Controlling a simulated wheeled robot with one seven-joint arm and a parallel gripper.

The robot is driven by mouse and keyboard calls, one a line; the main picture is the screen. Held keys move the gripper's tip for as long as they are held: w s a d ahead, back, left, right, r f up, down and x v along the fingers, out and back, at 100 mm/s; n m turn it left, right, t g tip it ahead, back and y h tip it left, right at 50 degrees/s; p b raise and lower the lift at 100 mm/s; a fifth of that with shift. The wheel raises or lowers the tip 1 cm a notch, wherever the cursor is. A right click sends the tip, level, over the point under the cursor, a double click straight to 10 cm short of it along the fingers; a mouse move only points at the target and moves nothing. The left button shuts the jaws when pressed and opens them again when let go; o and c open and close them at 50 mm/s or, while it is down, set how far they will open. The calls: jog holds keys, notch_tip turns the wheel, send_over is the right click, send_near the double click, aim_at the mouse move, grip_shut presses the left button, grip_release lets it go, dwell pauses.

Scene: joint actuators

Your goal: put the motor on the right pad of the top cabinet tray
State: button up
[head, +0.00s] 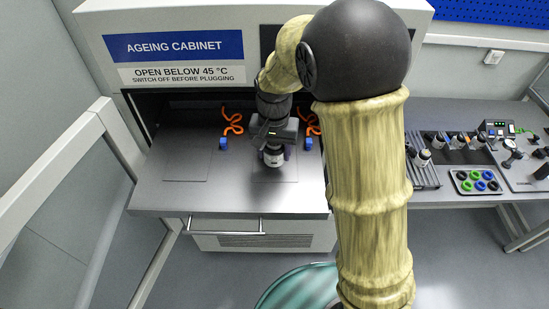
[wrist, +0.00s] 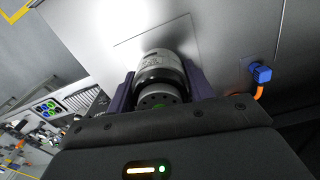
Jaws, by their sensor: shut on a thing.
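The motor (head: 273,158), a silver and black cylinder, is held in my gripper (head: 274,146) over the right pad (head: 286,174) of the top cabinet tray (head: 230,199). In the wrist view the motor (wrist: 160,68) sits between the two purple fingers of my gripper (wrist: 160,88), which are shut on its sides. A thin pad outline shows beyond it on the grey tray (wrist: 100,40). I cannot tell whether the motor touches the pad. The left pad (head: 186,165) is empty. My arm hides the tray's right end in the head view.
Blue plugs on orange coiled cables stand behind the left pad (head: 222,144) and the right pad (head: 308,144). The ageing cabinet (head: 180,75) overhangs the tray's back. A bench with a rack (head: 424,176) and a ring tray (head: 476,182) stands at right.

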jog(key=shift+w+d+f, duration=0.1)
jog(key=shift+d+f, duration=0.1)
jog(key=shift+f, duration=0.05)
jog(key=f, duration=0.1)
jog(key=f+p, duration=0.1)
jog(key=f, duration=0.1)
jog(key=shift+w+f, duration=0.2)
jog(key=shift+f, duration=0.05)
jog(key=shift+w+f, duration=0.1)
jog(key=shift+f, duration=0.1)
jog(key=shift+s+d+r, duration=0.1)
jog(key=shift+s, duration=0.1)
jog(key=o, duration=1.3)
jog(key=shift+s+a, duration=0.15)
jog(key=shift+a, duration=0.1)
jog(key=shift+d, duration=0.1)
